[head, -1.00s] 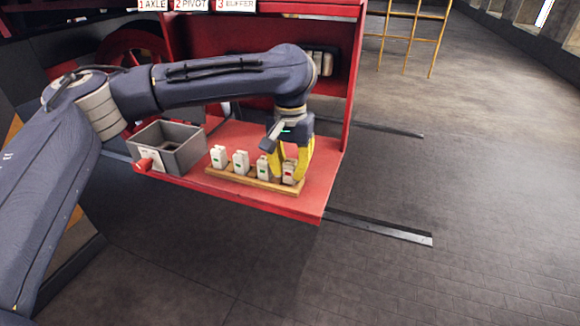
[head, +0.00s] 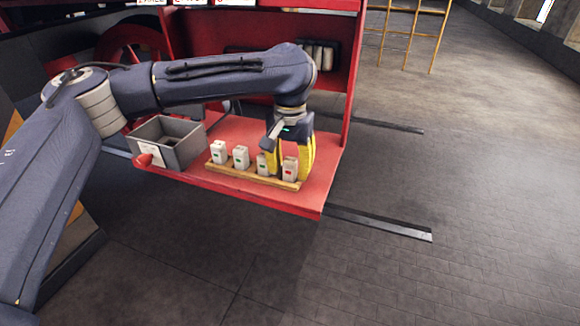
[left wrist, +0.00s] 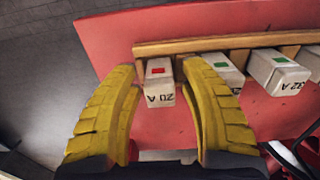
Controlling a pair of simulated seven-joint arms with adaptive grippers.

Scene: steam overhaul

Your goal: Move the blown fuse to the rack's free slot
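The blown fuse (head: 290,169) is a pale block with a red mark, standing at the right end of a wooden strip (head: 238,178) on the red shelf. Green-marked fuses stand beside it on the strip. My left gripper (head: 290,176) points down at the blown fuse, one yellow finger on each side. In the left wrist view the blown fuse (left wrist: 159,82) sits between the parted fingers, with gaps visible, so the gripper looks open. At the back wall a dark rack (head: 333,58) holds pale blocks; my arm partly hides it, and I cannot make out a free slot. My right gripper is not in view.
A grey open bin (head: 184,150) stands left on the shelf, with a red knob (head: 145,160) near it. A green-marked fuse (left wrist: 220,70) stands close beside my finger. The shelf's right edge (head: 335,185) is near, with open floor beyond.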

